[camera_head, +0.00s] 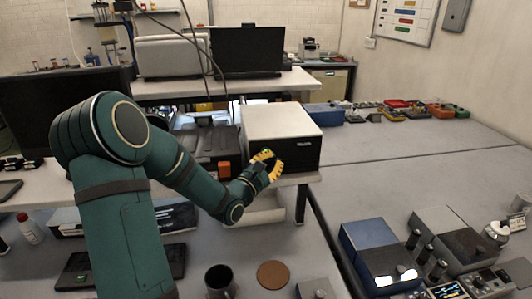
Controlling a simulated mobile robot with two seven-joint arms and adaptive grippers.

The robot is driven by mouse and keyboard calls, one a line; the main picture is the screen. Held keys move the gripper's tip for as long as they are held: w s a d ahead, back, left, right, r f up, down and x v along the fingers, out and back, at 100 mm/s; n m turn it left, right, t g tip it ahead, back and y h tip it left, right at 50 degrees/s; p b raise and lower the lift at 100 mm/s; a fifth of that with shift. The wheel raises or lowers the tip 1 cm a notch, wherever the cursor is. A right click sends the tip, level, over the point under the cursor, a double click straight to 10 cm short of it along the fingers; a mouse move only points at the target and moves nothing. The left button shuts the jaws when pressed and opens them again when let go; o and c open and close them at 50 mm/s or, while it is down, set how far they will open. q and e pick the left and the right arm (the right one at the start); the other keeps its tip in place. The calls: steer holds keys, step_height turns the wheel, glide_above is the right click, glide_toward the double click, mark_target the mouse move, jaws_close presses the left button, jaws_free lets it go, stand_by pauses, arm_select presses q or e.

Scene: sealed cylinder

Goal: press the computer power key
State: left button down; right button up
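A box-shaped computer (283,122) with a white top and black front stands on the raised white shelf in the middle. My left arm comes in from the left, and its yellow-fingered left gripper (274,160) is at the lower left of the computer's black front. Its two fingers show apart with nothing seen between them. I cannot tell whether it touches the front. A small green spot shows by the upper finger; I cannot tell what it belongs to. No power key can be made out, and the gripper covers part of the front. My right gripper is not in view.
A black monitor (248,50) stands on a bench behind. A dark mug (219,281) and a brown round coaster (272,274) are on the lower table. Blue and black instruments (383,256) stand at the lower right. The grey table (370,175) right of the computer has clear room.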

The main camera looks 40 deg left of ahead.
arm_select(q)
steer(key=shift+w+a, duration=0.25)
steer(key=shift+a, duration=0.1)
steer(key=shift+w+a, duration=0.25)
steer(key=shift+a, duration=0.05)
stand_by(0.8)
steer(key=shift+s+d, duration=0.55)
steer(key=shift+d, duration=0.15)
steer(key=s+d, duration=0.3)
steer(key=d, duration=0.1)
steer(key=shift+s+d+p, duration=0.3)
steer(key=shift+s+d, duration=0.05)
steer(key=shift+s, duration=0.05)
stand_by(0.7)
